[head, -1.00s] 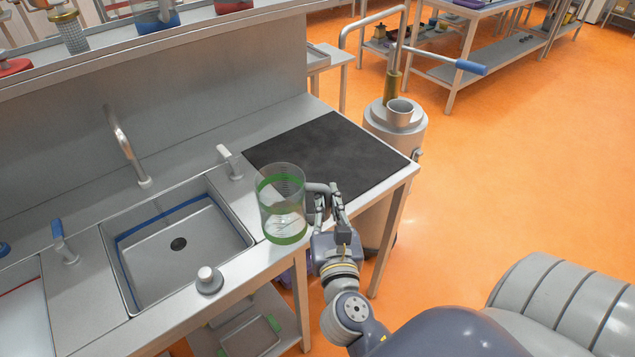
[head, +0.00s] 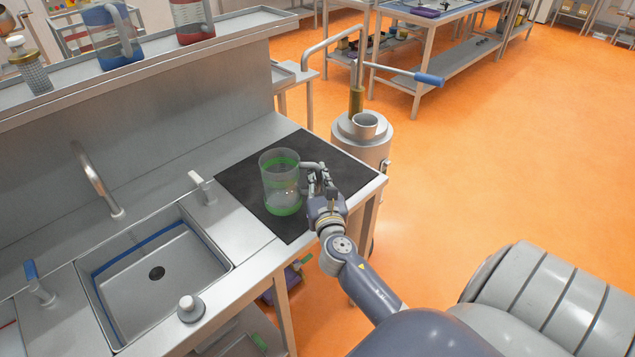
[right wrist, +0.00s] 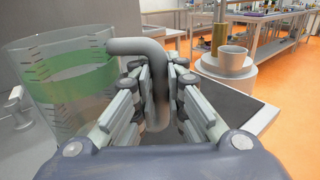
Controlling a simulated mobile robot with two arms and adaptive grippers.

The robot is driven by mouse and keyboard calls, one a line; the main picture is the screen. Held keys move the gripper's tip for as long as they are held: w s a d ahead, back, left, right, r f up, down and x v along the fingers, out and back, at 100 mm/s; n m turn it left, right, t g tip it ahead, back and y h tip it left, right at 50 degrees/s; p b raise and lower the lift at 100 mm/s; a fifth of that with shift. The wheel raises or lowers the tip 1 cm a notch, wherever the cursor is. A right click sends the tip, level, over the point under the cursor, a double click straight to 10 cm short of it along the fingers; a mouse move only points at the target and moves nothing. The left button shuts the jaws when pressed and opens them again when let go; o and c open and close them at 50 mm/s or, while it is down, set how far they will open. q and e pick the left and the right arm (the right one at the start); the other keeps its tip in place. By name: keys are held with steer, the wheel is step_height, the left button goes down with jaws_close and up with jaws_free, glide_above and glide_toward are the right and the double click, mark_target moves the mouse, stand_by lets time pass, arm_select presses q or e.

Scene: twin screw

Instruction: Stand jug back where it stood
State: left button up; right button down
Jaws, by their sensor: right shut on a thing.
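The jug (head: 281,186) is clear with green bands and a grey handle. In the head view it is upright over the black mat (head: 245,183) on the counter; I cannot tell whether its base touches the mat. My right gripper (head: 318,180) is shut on the jug's handle, to the right of the body. In the right wrist view the grey handle (right wrist: 155,80) runs down between the fingers (right wrist: 158,100), and the jug body (right wrist: 68,85) fills the left side. My left gripper is not in view.
A sink (head: 155,270) with a tap (head: 98,180) and a knob (head: 190,308) lies left of the mat. A shelf above holds a blue-banded jug (head: 112,36) and a red-banded jug (head: 191,20). A grey cylindrical machine (head: 362,140) stands beyond the counter's right end.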

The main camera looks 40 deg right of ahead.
steer(key=shift+f, duration=1.2)
steer(key=shift+f+b, duration=0.1)
steer(key=shift+b, duration=0.2)
steer(key=shift+f, duration=0.15)
steer(key=c, duration=1.6)
jaws_free()
steer(key=shift+a, duration=0.1)
steer(key=shift+c, duration=0.2)
